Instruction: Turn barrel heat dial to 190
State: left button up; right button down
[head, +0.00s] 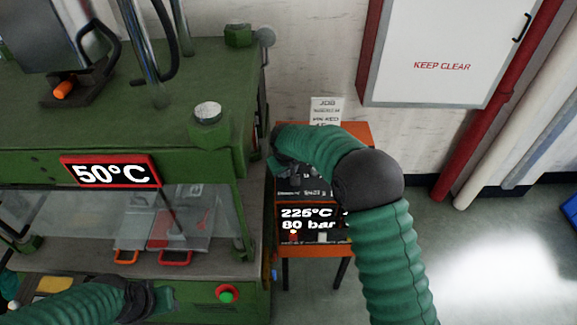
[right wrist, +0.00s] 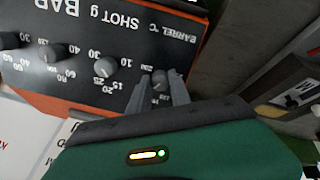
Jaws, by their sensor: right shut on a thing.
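The barrel heat dial (right wrist: 159,79) is a small grey knob under the "BARREL °C" label on a black panel. In the right wrist view, my right gripper (right wrist: 160,88) has its two grey fingers on either side of this dial, shut on it. The dial's pointer is too small to read. In the head view, my right arm hides the dial, and the right gripper (head: 283,168) shows only partly. The display (head: 310,218) reads 225°C and 80 bar. My left gripper (head: 150,299) is low at the left; its fingers are unclear.
Other grey knobs, including the shot dial (right wrist: 104,68), sit beside the barrel dial. The green press (head: 125,130) stands left with a 50°C display (head: 110,172) and a green button (head: 227,293). A white cabinet (head: 445,50) hangs behind. The floor at right is mostly clear.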

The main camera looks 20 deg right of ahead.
jog(key=n+p, duration=0.1)
jog(key=n, duration=0.2)
jog(key=shift+r+n+p, duration=0.1)
jog(key=shift+n+p, duration=0.2)
jog(key=shift+p, duration=0.05)
jog(key=shift+n+p, duration=0.65)
jog(key=shift+n, duration=0.95)
jog(key=c, duration=1.2)
grip_release()
jog(key=v, duration=1.1)
jog(key=b+v, duration=0.1)
jog(key=v, duration=0.4)
jog(key=shift+s+a+r, duration=0.1)
jog(key=shift+s+a, duration=0.15)
jog(key=shift+s, duration=0.1)
